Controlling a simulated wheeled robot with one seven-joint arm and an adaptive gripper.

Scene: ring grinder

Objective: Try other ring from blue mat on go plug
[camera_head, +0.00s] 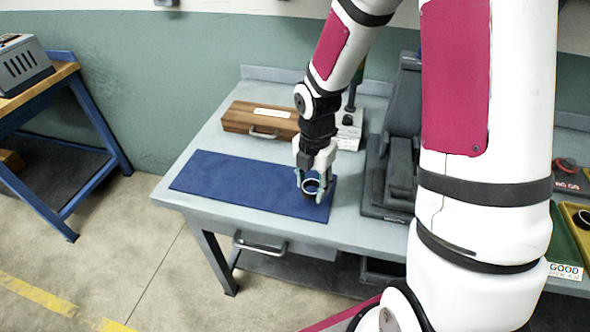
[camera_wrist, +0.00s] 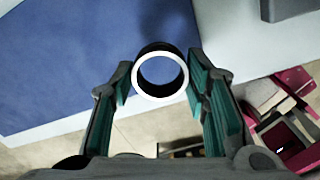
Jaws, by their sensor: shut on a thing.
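My gripper (camera_head: 313,188) is over the right end of the blue mat (camera_head: 235,183), with its fingers pointing down. It is shut on a ring (camera_wrist: 160,96), with one teal finger pad on each side. The ring has a bright end face, a dark outer wall and an open bore. It also shows, small and dark, in the head view (camera_head: 311,181). I cannot tell its exact height above the mat. The visible part of the mat looks bare. A dark upright post (camera_head: 351,99) stands behind my wrist near a pale labelled block (camera_head: 349,135); I cannot tell whether it is the go plug.
A wooden case (camera_head: 260,119) lies behind the mat. A dark grey machine (camera_head: 397,150) stands to the right of the gripper. At far right are a green tray (camera_head: 563,240) with a GOOD label and a yellow tray (camera_head: 578,212). The table's front edge is close to the mat.

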